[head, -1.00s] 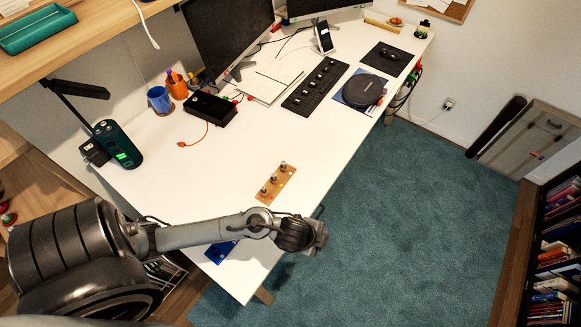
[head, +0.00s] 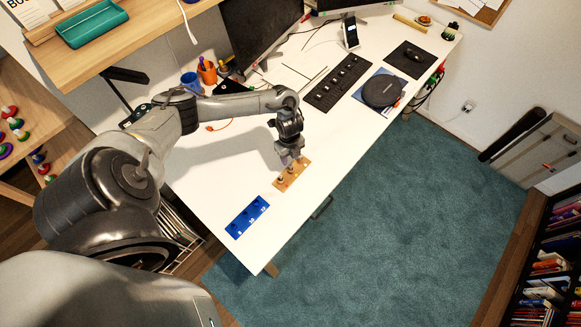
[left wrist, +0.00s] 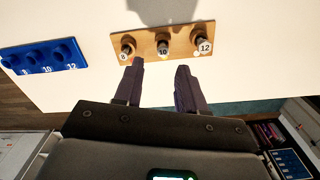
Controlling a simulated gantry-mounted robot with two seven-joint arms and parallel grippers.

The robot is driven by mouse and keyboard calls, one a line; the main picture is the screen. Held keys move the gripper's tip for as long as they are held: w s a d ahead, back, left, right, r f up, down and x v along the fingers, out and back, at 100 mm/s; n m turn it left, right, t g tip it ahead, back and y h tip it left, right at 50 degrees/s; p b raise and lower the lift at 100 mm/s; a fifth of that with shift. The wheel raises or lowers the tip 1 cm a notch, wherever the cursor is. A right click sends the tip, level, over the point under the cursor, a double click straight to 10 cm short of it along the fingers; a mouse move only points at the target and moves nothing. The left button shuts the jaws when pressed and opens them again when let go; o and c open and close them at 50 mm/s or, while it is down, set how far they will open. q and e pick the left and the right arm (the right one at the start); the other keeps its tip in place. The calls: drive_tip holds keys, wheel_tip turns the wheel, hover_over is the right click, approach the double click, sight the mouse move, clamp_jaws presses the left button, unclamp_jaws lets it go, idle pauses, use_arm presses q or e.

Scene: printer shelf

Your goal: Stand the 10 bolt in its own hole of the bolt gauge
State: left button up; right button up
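The 10 bolt (left wrist: 163,45) stands upright in the middle of a wooden rack (left wrist: 183,37), between the 8 bolt (left wrist: 127,47) and the 12 bolt (left wrist: 202,42). The rack also shows in the head view (head: 291,177). The blue bolt gauge (left wrist: 42,57) lies left of the rack in the left wrist view; its holes are marked with numbers, 10 in the middle. It lies nearer me in the head view (head: 247,217). My left gripper (head: 288,158) is open over the rack, partly hiding it. Its fingers (left wrist: 160,68) point toward the 10 bolt, with nothing between them. My right gripper is out of view.
The white desk (head: 205,165) is clear around the gauge, and its front edge runs close beside the rack. A keyboard (head: 337,82), a black disc-shaped device (head: 381,90) and pen cups (head: 207,72) stand farther back. A wooden shelf (head: 150,35) hangs upper left.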

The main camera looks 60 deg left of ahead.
sight(290, 165)
use_arm(q)
drive_tip(key=shift+w+f+b, duration=0.2)
drive_tip(key=shift+f+b, duration=0.15)
drive_tip(key=shift+f, duration=3.1)
clamp_jaws()
